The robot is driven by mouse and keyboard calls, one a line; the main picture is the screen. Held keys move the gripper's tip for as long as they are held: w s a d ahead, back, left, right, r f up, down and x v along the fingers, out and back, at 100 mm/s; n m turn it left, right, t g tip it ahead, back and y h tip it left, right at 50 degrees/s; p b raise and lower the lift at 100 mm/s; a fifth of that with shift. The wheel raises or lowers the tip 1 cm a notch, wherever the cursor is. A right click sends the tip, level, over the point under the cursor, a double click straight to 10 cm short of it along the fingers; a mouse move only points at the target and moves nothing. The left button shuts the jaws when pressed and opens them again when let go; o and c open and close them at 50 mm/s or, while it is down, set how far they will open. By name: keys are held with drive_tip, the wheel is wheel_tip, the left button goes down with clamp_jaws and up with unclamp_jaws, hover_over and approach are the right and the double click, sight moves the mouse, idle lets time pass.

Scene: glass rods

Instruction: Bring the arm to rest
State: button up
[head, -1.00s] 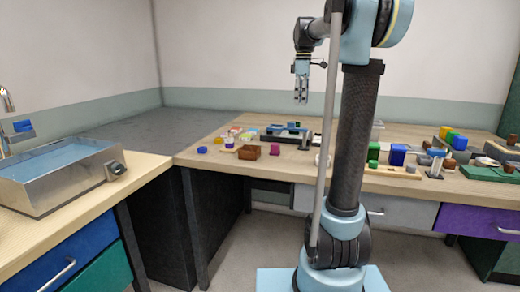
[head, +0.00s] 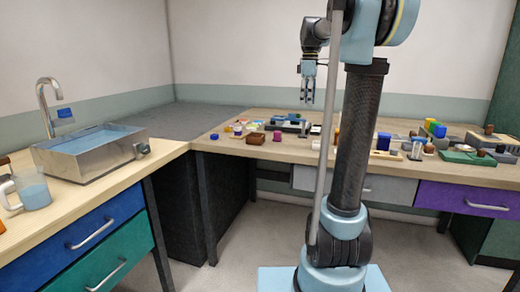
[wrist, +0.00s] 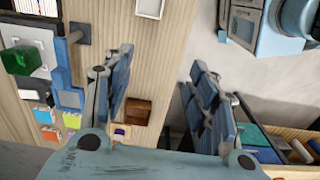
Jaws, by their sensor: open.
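My arm stands upright in the middle of the head view, and my gripper (head: 307,92) hangs from it, pointing down, above the far bench (head: 270,150). In the head view it is clear of the bench top and small in the picture. The wrist view shows my gripper (wrist: 160,78) with its two fingers wide apart and nothing between them. A brown box (wrist: 136,110) lies on the wooden top well beyond the fingers; it also shows in the head view (head: 255,138).
A sink (head: 92,150) with a tap and a mug (head: 32,190) stand on the left bench. Floor between the benches looks clear.

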drive_tip(key=s+f+m+t, duration=0.2)
drive_tip(key=s+f+m, duration=1.1)
drive_tip(key=s+f, duration=1.8)
drive_tip(key=s, duration=0.2)
drive_tip(key=shift+s+a+f+m, duration=0.2)
drive_tip(key=shift+s+m, duration=0.1)
drive_tip(key=shift+m, duration=0.1)
drive_tip(key=shift+d, duration=0.1)
